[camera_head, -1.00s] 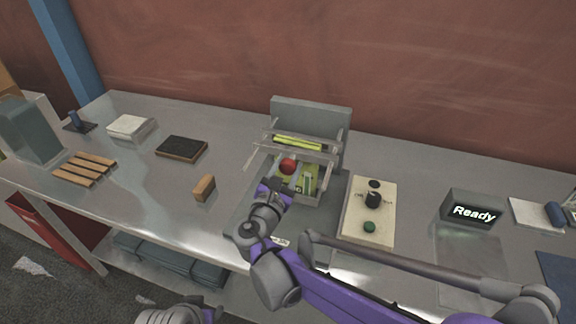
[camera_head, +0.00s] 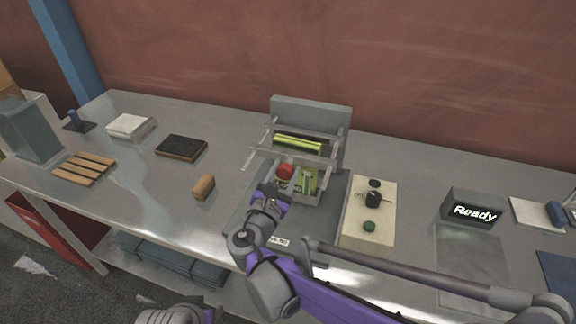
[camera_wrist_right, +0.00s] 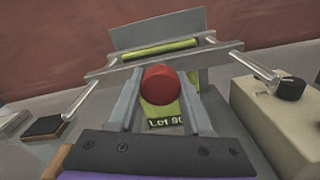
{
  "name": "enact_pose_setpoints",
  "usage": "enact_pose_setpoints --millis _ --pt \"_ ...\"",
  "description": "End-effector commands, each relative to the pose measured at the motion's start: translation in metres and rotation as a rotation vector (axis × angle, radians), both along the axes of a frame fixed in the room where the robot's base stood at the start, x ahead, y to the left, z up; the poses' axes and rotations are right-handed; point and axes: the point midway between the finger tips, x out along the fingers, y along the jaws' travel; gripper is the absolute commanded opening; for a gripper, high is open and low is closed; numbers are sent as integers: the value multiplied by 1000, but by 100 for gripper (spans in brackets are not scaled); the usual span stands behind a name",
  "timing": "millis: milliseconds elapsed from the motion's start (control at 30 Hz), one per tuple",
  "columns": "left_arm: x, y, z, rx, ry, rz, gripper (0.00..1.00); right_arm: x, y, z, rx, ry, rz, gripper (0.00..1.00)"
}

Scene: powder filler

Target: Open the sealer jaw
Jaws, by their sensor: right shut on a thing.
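The sealer (camera_head: 311,108) stands at the middle back of the bench, with a metal crossbar and side arms in front of its grey back plate. A yellow-green strip (camera_head: 298,142) runs along its jaw. A red knob (camera_head: 286,171) sits at the front, also large in the wrist view (camera_wrist_right: 160,85). My right gripper (camera_head: 280,180) is shut on the red knob, with a finger on each side. A green pouch marked "Lot" (camera_head: 308,181) lies behind and below it, partly hidden. Part of my left gripper (camera_head: 180,315) shows at the bottom edge; its fingers are not clear.
A cream control box (camera_head: 357,225) with a black dial stands close right of the sealer. A display reading "Ready" (camera_head: 473,209) is farther right. A wooden block (camera_head: 203,187) and a dark pad (camera_head: 181,148) lie left. The bench between them is clear.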

Motion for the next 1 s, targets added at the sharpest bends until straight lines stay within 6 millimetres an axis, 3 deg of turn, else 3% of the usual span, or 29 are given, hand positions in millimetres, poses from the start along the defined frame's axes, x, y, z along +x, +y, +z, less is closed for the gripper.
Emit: enact_pose_setpoints --millis 133,400,433,567,1000 --pt "-1 0 -4 0 2 0 50 -24 9 -1 1 1 6 0" --pt "-1 0 -3 0 2 0 50 -25 8 0 0 0 2 0" --pt "-1 0 -3 0 2 0 50 -25 8 0 0 0 2 53" --pt "-1 0 -3 0 2 0 50 -25 8 0 0 0 2 77" --pt "-1 0 -3 0 2 0 50 -25 8 -1 0 1 1 80"
